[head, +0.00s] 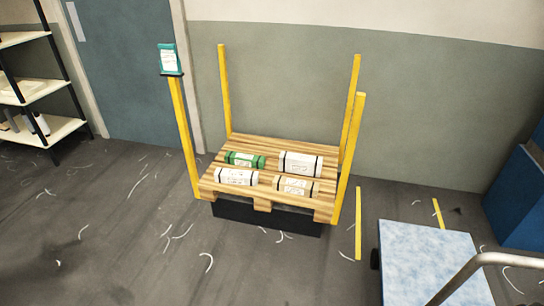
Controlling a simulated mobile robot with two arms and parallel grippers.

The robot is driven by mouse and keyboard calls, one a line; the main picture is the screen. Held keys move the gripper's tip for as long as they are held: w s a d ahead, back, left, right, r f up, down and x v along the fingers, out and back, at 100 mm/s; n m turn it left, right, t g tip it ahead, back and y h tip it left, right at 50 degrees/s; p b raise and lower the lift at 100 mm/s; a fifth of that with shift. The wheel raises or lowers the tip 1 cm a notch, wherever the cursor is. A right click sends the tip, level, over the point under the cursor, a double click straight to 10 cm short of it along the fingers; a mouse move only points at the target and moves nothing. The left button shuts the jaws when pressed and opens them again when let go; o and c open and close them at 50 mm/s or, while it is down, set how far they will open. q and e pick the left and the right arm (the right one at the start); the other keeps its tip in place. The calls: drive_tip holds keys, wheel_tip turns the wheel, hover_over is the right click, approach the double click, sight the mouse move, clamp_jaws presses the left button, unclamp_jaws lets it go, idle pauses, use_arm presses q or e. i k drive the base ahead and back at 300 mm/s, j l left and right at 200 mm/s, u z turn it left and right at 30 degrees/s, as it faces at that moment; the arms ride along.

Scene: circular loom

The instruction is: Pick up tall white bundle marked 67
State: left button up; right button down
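Several bundles with dark end straps lie on a wooden pallet (262,204). A larger white bundle (301,163) is at the back right. A green bundle with a white label (245,160) is at the back left. A white bundle (236,177) is at the front left, and a white bundle with tan patches (296,186) is at the front right. The markings are too small to read, so I cannot tell which is 67. Neither of my grippers is in view.
Yellow posts (185,135) stand at the pallet's corners; the front left one carries a teal sign (169,59). A cart with a pale blue top (425,255) and metal handle (480,262) is at the lower right. Shelves (50,131) stand left. Floor before the pallet is open, with scattered pale scraps.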

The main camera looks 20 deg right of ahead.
sight(291, 162)
drive_tip(key=i+z, duration=0.35)
drive_tip(key=i, duration=0.2)
drive_tip(key=i+j+z, duration=0.3)
drive_tip(key=i, duration=0.2)
